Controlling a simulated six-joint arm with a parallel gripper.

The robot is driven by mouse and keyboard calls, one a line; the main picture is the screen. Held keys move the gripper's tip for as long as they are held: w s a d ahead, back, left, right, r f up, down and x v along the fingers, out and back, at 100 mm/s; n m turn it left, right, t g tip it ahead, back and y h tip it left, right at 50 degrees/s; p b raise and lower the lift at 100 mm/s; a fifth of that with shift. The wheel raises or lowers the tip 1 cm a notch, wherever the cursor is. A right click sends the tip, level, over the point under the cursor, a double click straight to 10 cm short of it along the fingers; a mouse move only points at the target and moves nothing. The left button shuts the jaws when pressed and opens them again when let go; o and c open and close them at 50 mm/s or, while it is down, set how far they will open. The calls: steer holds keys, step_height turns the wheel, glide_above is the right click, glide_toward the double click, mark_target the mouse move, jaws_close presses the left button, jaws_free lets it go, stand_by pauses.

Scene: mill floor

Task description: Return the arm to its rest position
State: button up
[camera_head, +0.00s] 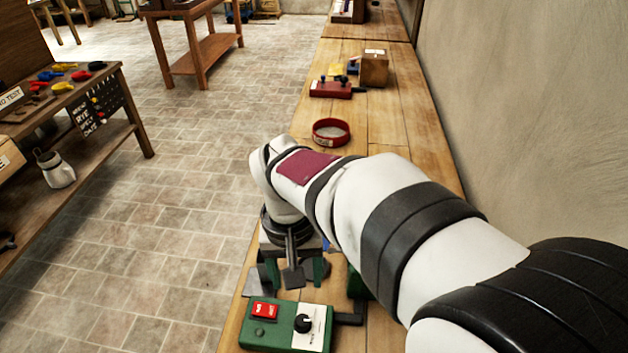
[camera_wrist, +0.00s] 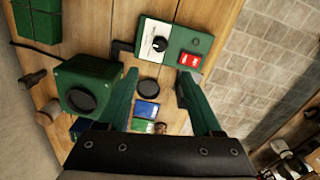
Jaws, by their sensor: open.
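My white and black arm (camera_head: 350,205) reaches over the wooden bench from the lower right of the head view. My gripper (camera_head: 293,277) points down above the near end of the bench, close to its left edge. In the wrist view my gripper (camera_wrist: 158,74) shows two green fingers spread apart, with nothing held between them. A black round knob or cap (camera_wrist: 148,89) and a small blue block (camera_wrist: 146,113) show in the gap between the fingers, below them. The arm hides part of the bench in the head view.
A green control box (camera_head: 283,325) with a red switch and black dial sits close to my gripper. A green housing with a round black opening (camera_wrist: 88,88) stands beside it. A red-rimmed sieve (camera_head: 331,131) lies farther along. A wall (camera_head: 530,90) bounds the right; floor (camera_head: 180,200) lies left.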

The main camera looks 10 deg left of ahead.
steer(key=s+d+r+m+y, duration=0.1)
steer(key=s+d+m+y, duration=0.1)
steer(key=s+d+m, duration=0.5)
steer(key=s+d, duration=0.6)
steer(key=s, duration=0.3)
steer(key=shift+s+d, duration=0.2)
steer(key=shift+d, duration=0.1)
steer(key=shift+r, duration=0.1)
stand_by(1.5)
